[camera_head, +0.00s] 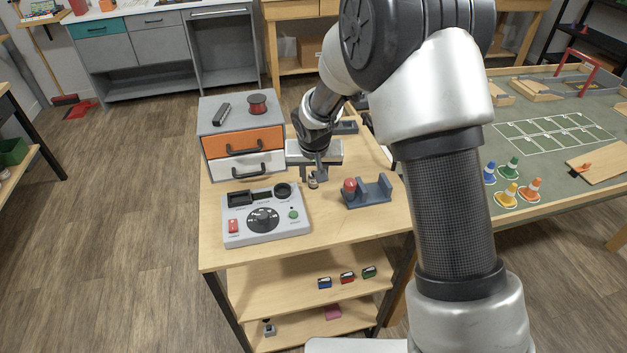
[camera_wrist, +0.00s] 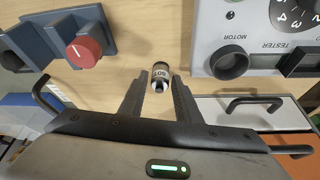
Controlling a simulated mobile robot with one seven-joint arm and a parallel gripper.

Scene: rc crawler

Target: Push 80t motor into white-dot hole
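The 80T motor (camera_wrist: 160,76) is a small silver can with a label in the wrist view. It also shows as a small metallic piece (camera_head: 313,182) in the head view, just under my gripper. My gripper (camera_wrist: 159,84) has one finger on each side of the motor, very close to it. I cannot tell whether the fingers touch it, nor whether it rests on the table. The grey tester (camera_head: 266,215) has a round dark hole marked MOTOR (camera_wrist: 230,62), to the right in the wrist view. I cannot make out a white dot beside any hole.
A grey holder with a red knob (camera_head: 350,187) stands just right of my gripper in the head view. A drawer unit (camera_head: 243,140) with orange and white fronts stands behind the tester. The wooden tabletop (camera_head: 325,225) is bare toward the front.

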